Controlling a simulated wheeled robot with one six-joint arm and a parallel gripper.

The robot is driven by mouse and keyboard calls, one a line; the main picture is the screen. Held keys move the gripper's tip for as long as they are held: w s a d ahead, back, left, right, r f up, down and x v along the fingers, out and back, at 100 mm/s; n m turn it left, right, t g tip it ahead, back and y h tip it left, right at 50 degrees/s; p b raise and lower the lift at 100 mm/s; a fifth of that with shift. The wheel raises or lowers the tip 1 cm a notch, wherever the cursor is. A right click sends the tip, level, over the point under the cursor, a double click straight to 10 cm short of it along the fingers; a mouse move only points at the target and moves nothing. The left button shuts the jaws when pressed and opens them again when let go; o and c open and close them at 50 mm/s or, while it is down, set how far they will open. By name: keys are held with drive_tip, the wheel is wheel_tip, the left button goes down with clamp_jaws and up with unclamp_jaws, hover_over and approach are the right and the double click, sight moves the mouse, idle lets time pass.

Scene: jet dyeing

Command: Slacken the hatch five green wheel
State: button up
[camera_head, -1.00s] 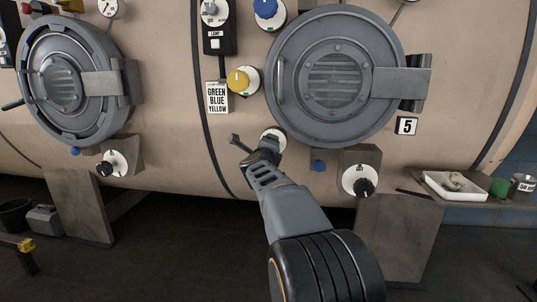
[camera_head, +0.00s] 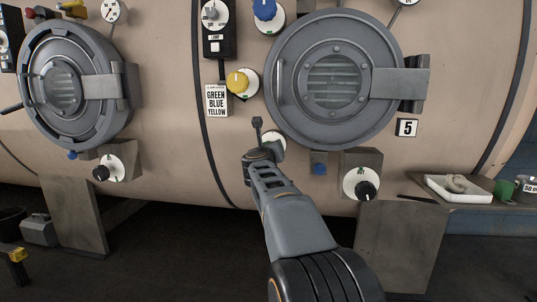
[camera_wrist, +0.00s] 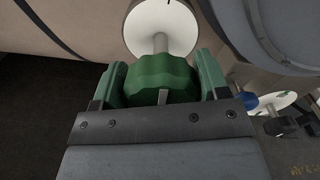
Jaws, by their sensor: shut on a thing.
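The green wheel (camera_wrist: 163,76) is a lobed knob on a short stem in front of a round white plate (camera_wrist: 160,30) in the wrist view. My gripper (camera_wrist: 160,84) has one green-faced finger on each side of the wheel and is shut on it. In the head view, my gripper (camera_head: 263,153) is at the white plate (camera_head: 279,142), below and left of the hatch five door (camera_head: 334,128). The wheel itself is hidden there behind my gripper. The hatch door looks closed.
A yellow knob (camera_head: 238,82) and a GREEN BLUE YELLOW sign (camera_head: 216,101) are above left. A black knob (camera_head: 366,190) on a white dial is to the right. A number 5 plate (camera_head: 406,128) is beside the hatch. A white tray (camera_head: 458,187) lies on a right shelf.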

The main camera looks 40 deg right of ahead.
drive_tip(key=shift+m, duration=0.6)
drive_tip(key=o, duration=0.9)
drive_tip(key=shift+s, duration=0.1)
drive_tip(key=shift+p+v, duration=0.45)
drive_tip(key=shift+v, duration=6.35)
